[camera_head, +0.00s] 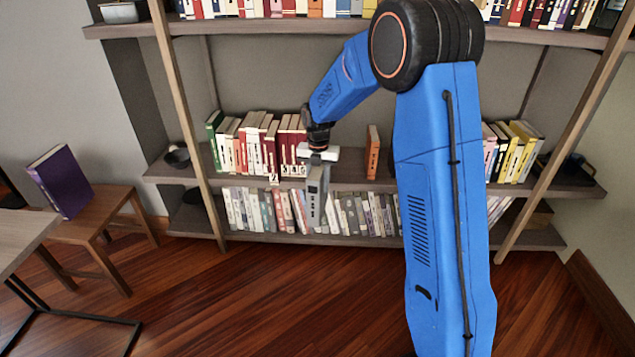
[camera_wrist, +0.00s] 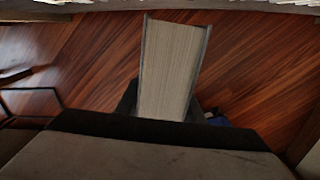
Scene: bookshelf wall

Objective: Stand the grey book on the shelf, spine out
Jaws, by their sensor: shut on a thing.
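The grey book (camera_head: 316,195) is held upright in front of the shelves in the head view, its spine side toward the camera. My gripper (camera_head: 318,158) is shut on its upper end. In the wrist view the grey book (camera_wrist: 172,70) shows its pale page block between grey covers, and my gripper's dark fingers (camera_wrist: 165,112) are on either side. The middle shelf (camera_head: 350,183) has a gap between the row of red and white books (camera_head: 262,145) on the left and an orange book (camera_head: 373,152). The book hangs in front of the lower row, its lower end clear of the floor.
A lower shelf holds a row of pale books (camera_head: 355,212). Yellow and black books (camera_head: 515,150) stand at the right, near a dark tray (camera_head: 570,175). A purple book (camera_head: 60,180) stands on a wooden stool (camera_head: 95,212) at the left.

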